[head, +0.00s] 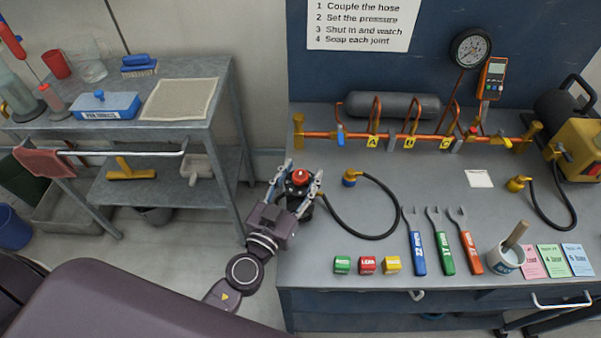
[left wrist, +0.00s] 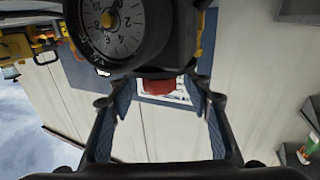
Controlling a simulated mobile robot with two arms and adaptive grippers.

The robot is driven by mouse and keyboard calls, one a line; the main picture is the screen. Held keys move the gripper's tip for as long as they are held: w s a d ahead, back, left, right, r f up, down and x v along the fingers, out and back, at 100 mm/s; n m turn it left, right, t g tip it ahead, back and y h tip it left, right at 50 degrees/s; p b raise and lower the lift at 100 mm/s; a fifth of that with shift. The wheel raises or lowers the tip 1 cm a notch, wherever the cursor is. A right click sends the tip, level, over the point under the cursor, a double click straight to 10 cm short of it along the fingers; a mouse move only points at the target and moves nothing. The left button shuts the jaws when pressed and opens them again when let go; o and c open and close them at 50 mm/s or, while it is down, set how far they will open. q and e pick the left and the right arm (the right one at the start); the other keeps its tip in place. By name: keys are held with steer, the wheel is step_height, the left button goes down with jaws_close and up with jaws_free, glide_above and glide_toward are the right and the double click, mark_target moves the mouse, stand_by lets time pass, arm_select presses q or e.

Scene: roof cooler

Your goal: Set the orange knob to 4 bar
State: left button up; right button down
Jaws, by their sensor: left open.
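The orange-red knob (head: 299,175) sits on a dark regulator at the bench's left end, and a black hose (head: 365,228) runs from beside it. My left gripper (head: 301,172) is at the regulator, with its fingers on either side of the knob. In the left wrist view the knob (left wrist: 158,87) lies between the spread fingertips, with no clear grip on it. The round numbered dial (left wrist: 108,28) of the regulator is partly cut off at the top there. I cannot read its pointer surely. My right gripper is in neither view.
A metal side table (head: 205,120) stands at left. The bench middle is mostly clear.

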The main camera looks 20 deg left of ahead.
arm_select(q)
steer(key=c, duration=1.1)
steer(key=shift+c, duration=0.3)
steer(key=shift+h, duration=0.4)
